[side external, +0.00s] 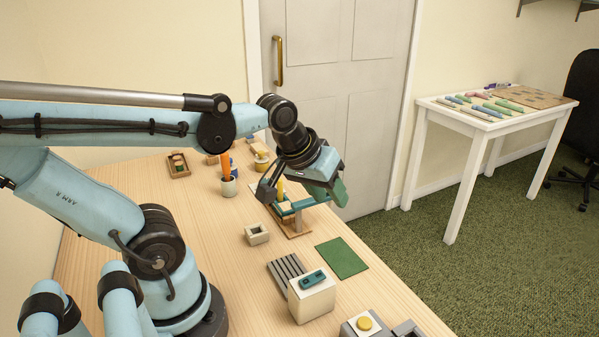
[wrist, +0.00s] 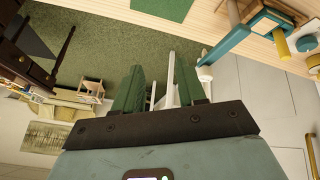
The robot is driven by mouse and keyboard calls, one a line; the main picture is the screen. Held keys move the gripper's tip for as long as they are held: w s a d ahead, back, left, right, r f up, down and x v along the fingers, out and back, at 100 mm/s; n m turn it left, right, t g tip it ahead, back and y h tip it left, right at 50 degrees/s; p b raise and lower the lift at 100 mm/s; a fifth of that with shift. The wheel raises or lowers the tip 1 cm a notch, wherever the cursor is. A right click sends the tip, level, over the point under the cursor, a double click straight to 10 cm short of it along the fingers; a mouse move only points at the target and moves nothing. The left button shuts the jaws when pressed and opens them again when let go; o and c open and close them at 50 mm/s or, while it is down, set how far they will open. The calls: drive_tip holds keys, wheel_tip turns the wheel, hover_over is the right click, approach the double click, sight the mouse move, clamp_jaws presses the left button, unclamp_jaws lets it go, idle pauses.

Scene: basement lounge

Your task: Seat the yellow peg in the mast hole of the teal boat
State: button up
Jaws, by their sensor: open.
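The yellow peg (side external: 281,188) stands upright at the teal boat (side external: 312,203), which rests on a brown wooden base. My gripper partly covers them, and I cannot tell how deep the peg sits. In the wrist view the yellow peg (wrist: 279,42) and the teal boat (wrist: 236,42) show at the upper right, outside the jaws.
A green mat (side external: 341,257) lies in front of the boat, near a small hollow block (side external: 257,234). A white box (side external: 312,297) with a teal piece, a grey slatted rack (side external: 285,268) and a cup holding an orange stick (side external: 228,187) stand around. The door (side external: 335,100) is behind.

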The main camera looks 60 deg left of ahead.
drive_tip(key=d+m, duration=0.2)
drive_tip(key=m, duration=0.1)
drive_tip(key=s+d+f+m+t, duration=0.1)
drive_tip(key=m, duration=0.1)
drive_tip(key=shift+h, duration=0.3)
idle(0.9)
